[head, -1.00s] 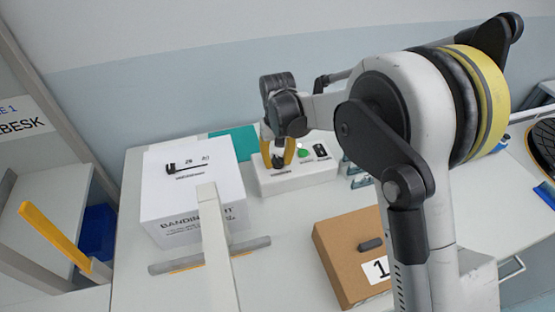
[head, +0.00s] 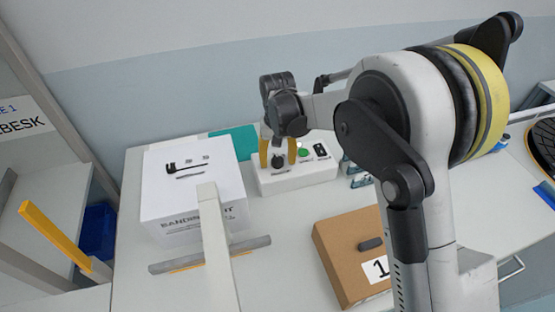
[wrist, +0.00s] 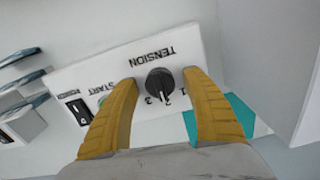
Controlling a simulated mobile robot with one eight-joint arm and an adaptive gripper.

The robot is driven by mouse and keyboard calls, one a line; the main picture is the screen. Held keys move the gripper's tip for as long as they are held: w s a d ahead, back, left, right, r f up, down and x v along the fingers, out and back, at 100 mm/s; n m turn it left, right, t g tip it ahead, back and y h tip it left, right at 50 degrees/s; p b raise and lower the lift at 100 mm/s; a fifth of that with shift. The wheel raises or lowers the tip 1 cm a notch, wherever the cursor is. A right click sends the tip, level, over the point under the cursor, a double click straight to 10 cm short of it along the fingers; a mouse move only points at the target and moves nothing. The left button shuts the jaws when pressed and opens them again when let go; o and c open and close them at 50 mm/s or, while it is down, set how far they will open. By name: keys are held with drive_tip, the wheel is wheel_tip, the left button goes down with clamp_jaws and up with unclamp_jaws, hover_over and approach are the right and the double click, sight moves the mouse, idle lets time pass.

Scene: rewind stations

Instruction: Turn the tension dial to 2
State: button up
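The tension dial (wrist: 160,82) is a round black knob on a white control box (head: 310,176). In the wrist view the panel appears upside down, with 3, 2 and 1 around the knob. The dial's white pointer line appears to aim at the 2. My gripper (head: 278,152) is over the box with its two yellow fingers spread. In the wrist view the gripper (wrist: 163,112) has one finger on each side of the dial, with a visible gap to it on both sides. The gripper holds nothing.
The same panel has a green start button (head: 303,152) and a black power switch (head: 320,150). A white carton (head: 190,205) stands to the left, and a brown box marked 1 (head: 340,250) in front. A teal item (head: 243,140) lies behind.

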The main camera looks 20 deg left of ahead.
sight(277, 158)
wheel_tip(277, 158, up, 12)
idle(0.6)
